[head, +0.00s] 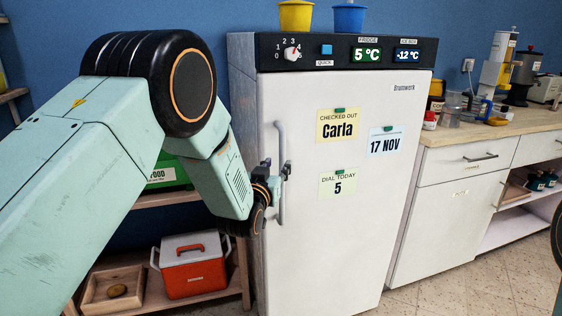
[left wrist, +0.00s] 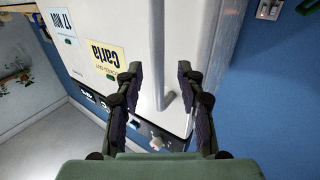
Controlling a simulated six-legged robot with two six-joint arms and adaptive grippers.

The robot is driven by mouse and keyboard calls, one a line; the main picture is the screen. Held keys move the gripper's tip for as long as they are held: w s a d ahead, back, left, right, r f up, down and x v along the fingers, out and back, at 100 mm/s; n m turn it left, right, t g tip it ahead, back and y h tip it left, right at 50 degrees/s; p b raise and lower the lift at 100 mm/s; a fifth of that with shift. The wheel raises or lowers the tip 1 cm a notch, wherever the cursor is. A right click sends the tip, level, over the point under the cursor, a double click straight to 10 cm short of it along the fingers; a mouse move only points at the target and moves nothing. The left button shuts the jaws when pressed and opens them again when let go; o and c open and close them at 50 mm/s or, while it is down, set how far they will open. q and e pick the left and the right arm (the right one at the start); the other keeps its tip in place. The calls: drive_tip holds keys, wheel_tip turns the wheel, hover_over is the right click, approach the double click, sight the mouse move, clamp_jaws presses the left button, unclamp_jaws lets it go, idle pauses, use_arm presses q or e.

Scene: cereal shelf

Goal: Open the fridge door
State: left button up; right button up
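The white fridge (head: 345,230) stands in the middle of the head view with its door shut. Its pale vertical handle (head: 281,135) is on the door's left side. My left gripper (head: 286,172) is at the handle, around mid-height. In the left wrist view, my left gripper (left wrist: 159,68) is open, its two dark fingers apart. The handle (left wrist: 159,88) shows between them in the picture, with a gap on each side. I cannot tell how deep it sits between the fingers. My right gripper is not in view.
Yellow (head: 296,16) and blue (head: 349,18) pots stand on the fridge top. A counter (head: 480,138) with jars and appliances adjoins on the right. A low shelf with a red cooler (head: 192,272) and a wooden tray (head: 90,297) is left. Floor (head: 470,290) shows clear at front right.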

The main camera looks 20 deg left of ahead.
sight(281, 162)
use_arm(q)
drive_tip(key=w, duration=0.3)
drive_tip(key=shift+d+f, duration=0.25)
drive_tip(key=shift+w+b, duration=0.3)
drive_tip(key=shift+w, duration=0.05)
drive_tip(key=shift+w+a+r, duration=0.15)
drive_tip(key=shift+w+r, duration=0.05)
drive_tip(key=shift+r, duration=0.05)
drive_tip(key=shift+w+f, duration=0.15)
drive_tip(key=shift+w, duration=0.25)
drive_tip(key=shift+s, duration=0.2)
drive_tip(key=c, duration=0.4)
drive_tip(key=shift+w, duration=0.1)
clamp_jaws()
